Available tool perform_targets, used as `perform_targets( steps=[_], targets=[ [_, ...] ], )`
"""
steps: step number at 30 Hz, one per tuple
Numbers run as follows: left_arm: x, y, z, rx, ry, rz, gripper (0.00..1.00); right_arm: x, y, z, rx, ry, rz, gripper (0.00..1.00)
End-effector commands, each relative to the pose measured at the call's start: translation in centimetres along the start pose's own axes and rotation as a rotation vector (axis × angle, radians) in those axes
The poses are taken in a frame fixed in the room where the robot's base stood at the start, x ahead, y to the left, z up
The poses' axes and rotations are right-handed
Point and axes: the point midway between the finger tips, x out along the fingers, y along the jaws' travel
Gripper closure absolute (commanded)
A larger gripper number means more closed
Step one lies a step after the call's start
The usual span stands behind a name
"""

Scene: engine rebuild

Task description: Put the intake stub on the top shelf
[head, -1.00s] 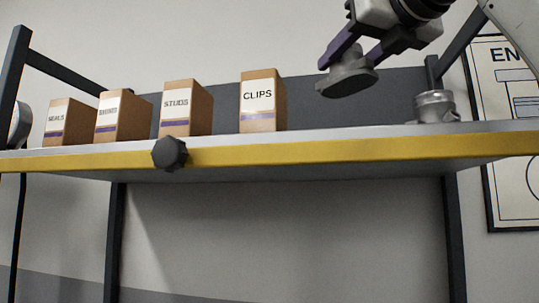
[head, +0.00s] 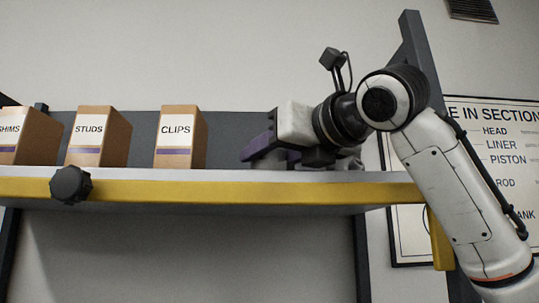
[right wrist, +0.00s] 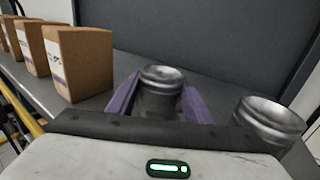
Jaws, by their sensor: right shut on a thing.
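My right gripper (head: 264,150) is low over the top shelf (head: 235,178), to the right of the CLIPS box, with its purple fingers pointing left. In the right wrist view the fingers are shut around the intake stub (right wrist: 160,88), a grey metal cylinder with a flared, hollow rim, standing roughly upright. The gripper hides the stub in the head view. I cannot tell whether its underside touches the shelf. My left gripper is not in view.
A second grey metal stub (right wrist: 268,120) stands on the shelf just right of my gripper. Cardboard boxes marked CLIPS (head: 180,138), STUDS (head: 98,138) and SHIMS (head: 28,136) stand to the left. A dark back panel (head: 240,125) closes the rear. A black knob (head: 70,185) sits on the yellow front edge.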

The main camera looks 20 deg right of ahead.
Motion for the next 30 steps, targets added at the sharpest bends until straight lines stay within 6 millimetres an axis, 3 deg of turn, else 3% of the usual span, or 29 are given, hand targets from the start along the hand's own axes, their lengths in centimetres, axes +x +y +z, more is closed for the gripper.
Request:
perform_targets(
  steps=[9,10,13,23,30],
  targets=[
    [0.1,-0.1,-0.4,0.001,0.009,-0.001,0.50,-0.1,0.0,-0.1,0.000,-0.004,0.001,0.90],
    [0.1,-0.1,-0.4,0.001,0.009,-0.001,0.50,0.0,0.0,-0.3,0.000,0.000,0.001,0.53],
    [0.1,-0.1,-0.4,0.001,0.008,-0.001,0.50,0.0,0.0,-0.2,0.000,-0.001,0.001,0.36],
    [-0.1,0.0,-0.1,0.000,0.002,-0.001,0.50,0.0,0.1,0.1,0.000,-0.001,0.001,0.35],
    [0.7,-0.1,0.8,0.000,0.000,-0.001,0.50,-3.4,0.0,-0.1,-0.001,-0.006,0.000,0.35]
  ],
)
